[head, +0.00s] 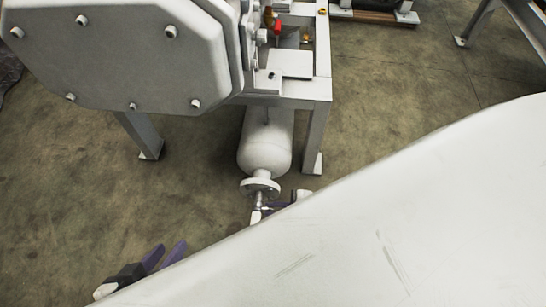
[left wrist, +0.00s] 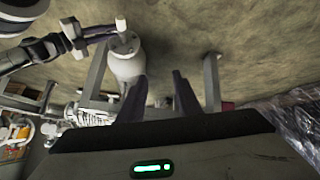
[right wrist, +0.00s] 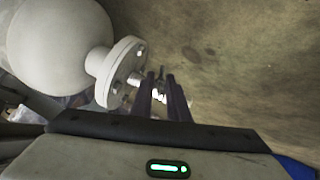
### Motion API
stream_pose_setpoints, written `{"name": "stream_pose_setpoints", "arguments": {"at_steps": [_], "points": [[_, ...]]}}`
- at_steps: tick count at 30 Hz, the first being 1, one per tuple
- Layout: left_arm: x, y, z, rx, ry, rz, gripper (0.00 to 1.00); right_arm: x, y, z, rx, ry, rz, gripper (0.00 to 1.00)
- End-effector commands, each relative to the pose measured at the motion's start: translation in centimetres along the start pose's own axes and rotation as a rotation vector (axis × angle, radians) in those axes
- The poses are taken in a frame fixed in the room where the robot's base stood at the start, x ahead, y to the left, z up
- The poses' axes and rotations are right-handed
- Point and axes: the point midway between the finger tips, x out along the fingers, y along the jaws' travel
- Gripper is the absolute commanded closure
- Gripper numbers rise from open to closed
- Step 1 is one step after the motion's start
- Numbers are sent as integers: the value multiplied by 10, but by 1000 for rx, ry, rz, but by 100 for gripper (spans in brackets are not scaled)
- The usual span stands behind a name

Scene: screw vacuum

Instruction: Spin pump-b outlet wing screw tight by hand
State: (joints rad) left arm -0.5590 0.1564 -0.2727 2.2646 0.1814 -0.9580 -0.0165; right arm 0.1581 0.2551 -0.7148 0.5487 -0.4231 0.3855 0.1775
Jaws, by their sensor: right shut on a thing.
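The pump's pale cylinder (head: 266,145) hangs under a grey machine frame and ends in a round outlet flange (head: 259,187). A small fitting (head: 258,205), seemingly the wing screw, sticks out from the flange. My right gripper (head: 268,207) is at this fitting. In the right wrist view the fingers of my right gripper (right wrist: 161,75) are nearly together just right of the flange (right wrist: 125,72), shut on the small screw part, which they mostly hide. My left gripper (head: 172,250) is open and empty, lower left of the flange; its fingers stand apart in the left wrist view (left wrist: 158,75).
A large grey bolted housing (head: 120,50) stands above at the left. Frame legs (head: 314,140) flank the cylinder. A big white surface covers the lower right of the head view and hides much of my right arm. Bare floor (head: 60,200) lies at the left.

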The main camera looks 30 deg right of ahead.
Motion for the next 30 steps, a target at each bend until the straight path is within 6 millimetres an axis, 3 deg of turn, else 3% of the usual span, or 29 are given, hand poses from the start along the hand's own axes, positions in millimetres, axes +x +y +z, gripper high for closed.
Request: {"name": "stream_pose_setpoints", "arguments": {"at_steps": [13, 15, 30], "points": [[5, -1, 19, -8, -36, 2, 69, 2, 4, 3, 223, -3, -230, 100], [7, 0, 8, 8, -32, 11, 69, 2, 4, 4, 254, -3, -261, 100], [6, 9, 1, 3, -3, 43, 69, 1, 5, 3, 365, -4, -364, 100]]}}
